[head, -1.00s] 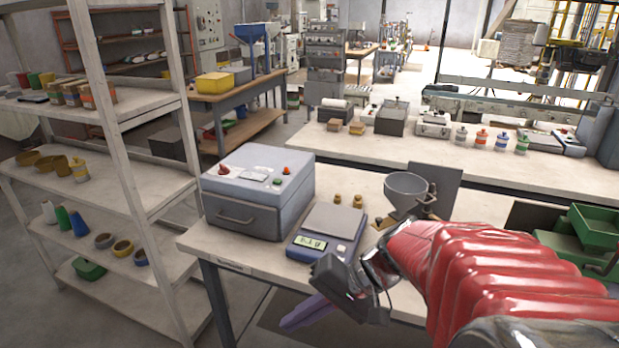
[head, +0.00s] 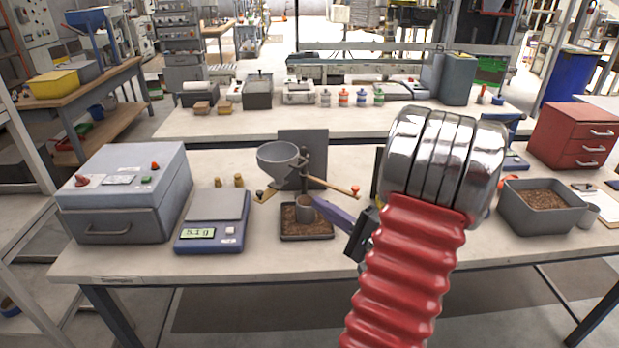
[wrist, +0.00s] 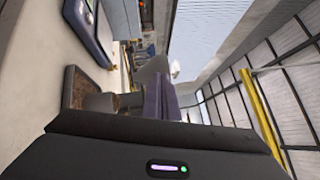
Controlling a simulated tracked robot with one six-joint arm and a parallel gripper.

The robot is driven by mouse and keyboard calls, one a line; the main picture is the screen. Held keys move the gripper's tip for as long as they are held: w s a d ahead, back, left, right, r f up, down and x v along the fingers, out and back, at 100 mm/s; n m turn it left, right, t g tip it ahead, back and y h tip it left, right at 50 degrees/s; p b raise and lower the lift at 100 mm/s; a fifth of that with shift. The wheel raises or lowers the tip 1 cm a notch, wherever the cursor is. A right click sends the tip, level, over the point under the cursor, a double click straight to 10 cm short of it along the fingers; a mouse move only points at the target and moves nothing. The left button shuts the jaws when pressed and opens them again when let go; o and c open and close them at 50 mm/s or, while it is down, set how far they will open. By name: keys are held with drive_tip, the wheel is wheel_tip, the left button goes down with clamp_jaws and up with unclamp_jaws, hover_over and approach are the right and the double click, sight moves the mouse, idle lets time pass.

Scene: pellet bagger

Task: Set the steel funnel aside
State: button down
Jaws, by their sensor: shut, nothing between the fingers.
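The grey steel funnel (head: 281,160) sits upright in the head view, at a stand (head: 305,163) with a red-knobbed lever. Below and right of it, a small dark cup (head: 305,208) stands on a brown tray (head: 306,237). My gripper (head: 318,203) has its purple fingers shut and empty. Its tips are by the cup, lower and to the right of the funnel in the picture; I cannot tell whether they touch the cup. In the wrist view the fingers (wrist: 160,98) point away from the camera, with the cup (wrist: 100,103) beside them.
A blue scale (head: 212,222) and a grey box machine (head: 125,190) stand left of the funnel. A pellet bin (head: 540,222) and red drawers (head: 575,135) stand at the right. Bare benchtop (head: 270,262) lies in front of the tray.

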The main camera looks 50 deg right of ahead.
drive_tip(key=s+d+m+h, duration=0.2)
drive_tip(key=s+d+h, duration=0.2)
drive_tip(key=d, duration=0.1)
drive_tip(key=shift+s+d+f, duration=0.15)
drive_tip(key=shift+s+f, duration=0.15)
drive_tip(key=shift+f, duration=0.15)
drive_tip(key=shift+w, duration=0.1)
approach(289, 165)
drive_tip(key=shift+w+d, duration=1.25)
drive_tip(key=shift+d, duration=0.3)
drive_tip(key=shift+r, duration=0.25)
